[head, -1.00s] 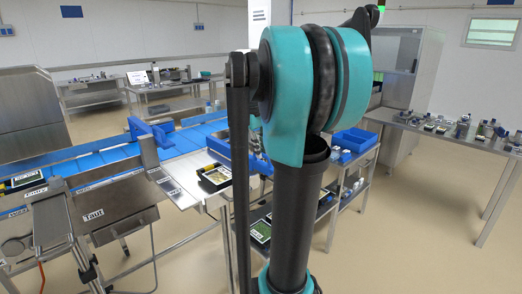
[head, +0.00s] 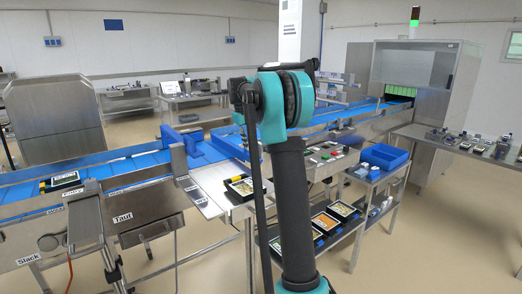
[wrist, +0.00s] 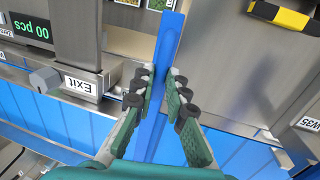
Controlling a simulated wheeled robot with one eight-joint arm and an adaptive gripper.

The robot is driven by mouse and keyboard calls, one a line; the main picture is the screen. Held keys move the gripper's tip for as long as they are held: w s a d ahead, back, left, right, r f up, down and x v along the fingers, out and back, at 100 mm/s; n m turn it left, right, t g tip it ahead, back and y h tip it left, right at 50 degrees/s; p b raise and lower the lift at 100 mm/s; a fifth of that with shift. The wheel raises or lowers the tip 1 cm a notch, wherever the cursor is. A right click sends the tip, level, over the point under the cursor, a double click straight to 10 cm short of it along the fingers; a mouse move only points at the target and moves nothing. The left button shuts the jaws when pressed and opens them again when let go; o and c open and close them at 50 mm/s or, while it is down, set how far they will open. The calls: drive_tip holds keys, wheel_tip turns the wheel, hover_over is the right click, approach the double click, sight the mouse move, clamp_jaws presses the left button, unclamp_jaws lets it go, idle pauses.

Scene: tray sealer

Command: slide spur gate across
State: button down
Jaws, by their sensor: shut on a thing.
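The spur gate, seen as a long narrow blue bar (wrist: 168,42), runs up the middle of the wrist view. My gripper (wrist: 160,95) has its green pads with dark rounded tips on either side of the bar and is shut on it. The bar's lower part passes between the fingers toward my palm. In the head view my own arm stands in front and hides my gripper; I cannot tell there which blue part is the held bar.
A steel plate and a yellow-black item (wrist: 280,15) are at right. In the head view a blue conveyor (head: 120,165) runs behind my arm, with a blue bin (head: 384,157) at right.

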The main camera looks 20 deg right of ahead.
drive_tip(key=shift+w+a, duration=0.35)
drive_tip(key=shift+w, duration=0.6)
drive_tip(key=shift+w+a, duration=0.35)
drive_tip(key=shift+w, duration=0.65)
drive_tip(key=shift+w+a, duration=0.35)
drive_tip(key=shift+w, duration=0.6)
drive_tip(key=c, duration=1.5)
unclamp_jaws()
drive_tip(key=shift+c, duration=0.2)
wheel_tip(320, 180, up, 12)
drive_tip(key=a, duration=0.2)
drive_tip(key=shift+s, duration=0.4)
drive_tip(key=shift+a+f, duration=0.1)
drive_tip(key=shift+s, duration=0.1)
